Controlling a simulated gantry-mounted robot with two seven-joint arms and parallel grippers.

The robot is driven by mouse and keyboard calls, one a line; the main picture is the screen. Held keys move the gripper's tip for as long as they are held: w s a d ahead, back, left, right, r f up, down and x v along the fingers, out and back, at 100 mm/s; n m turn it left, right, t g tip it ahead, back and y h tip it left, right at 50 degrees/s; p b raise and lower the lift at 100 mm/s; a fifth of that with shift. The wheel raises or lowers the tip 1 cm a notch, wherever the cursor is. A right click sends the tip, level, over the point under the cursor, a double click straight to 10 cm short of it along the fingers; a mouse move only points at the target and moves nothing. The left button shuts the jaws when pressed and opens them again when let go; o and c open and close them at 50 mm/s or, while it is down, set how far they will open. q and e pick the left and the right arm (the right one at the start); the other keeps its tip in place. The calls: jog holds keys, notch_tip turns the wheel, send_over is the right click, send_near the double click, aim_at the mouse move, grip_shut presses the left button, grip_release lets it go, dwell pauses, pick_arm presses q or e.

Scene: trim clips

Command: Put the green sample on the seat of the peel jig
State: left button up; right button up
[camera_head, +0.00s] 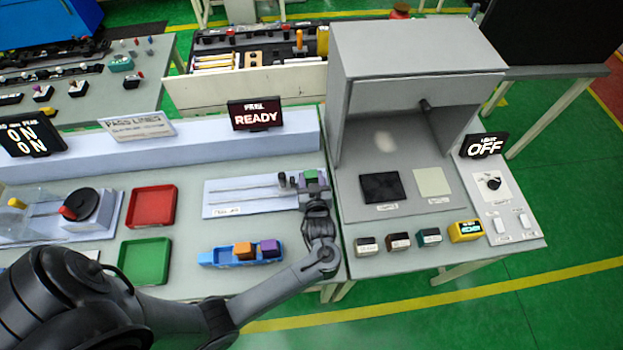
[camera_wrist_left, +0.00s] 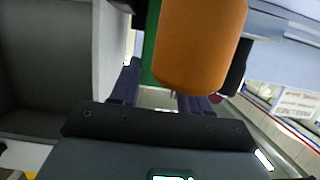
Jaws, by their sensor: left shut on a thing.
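The green sample (camera_head: 311,175) is at the right end of the peel jig (camera_head: 232,208), a pale board with a thin rail and small dark posts. My left gripper (camera_head: 314,190) is at that end of the jig, shut on the green sample. In the left wrist view, a green edge (camera_wrist_left: 150,45) shows between the dark fingers (camera_wrist_left: 165,95), beside a large orange rounded part that covers much of it. The seat under the sample is hidden, and I cannot tell whether the sample touches it. My right gripper is not in view.
A blue carrier (camera_head: 217,257) holds an orange block (camera_head: 243,249) and a purple block (camera_head: 268,247). A red tray (camera_head: 152,206) and a green tray (camera_head: 145,260) lie to the left. The grey booth (camera_head: 340,110) stands close on the right. The peel display (camera_head: 256,115) reads READY.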

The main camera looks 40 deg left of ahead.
pick_arm(q)
jog(key=shift+f, duration=0.15)
jog(key=o, duration=1.2)
jog(key=shift+c, duration=0.2)
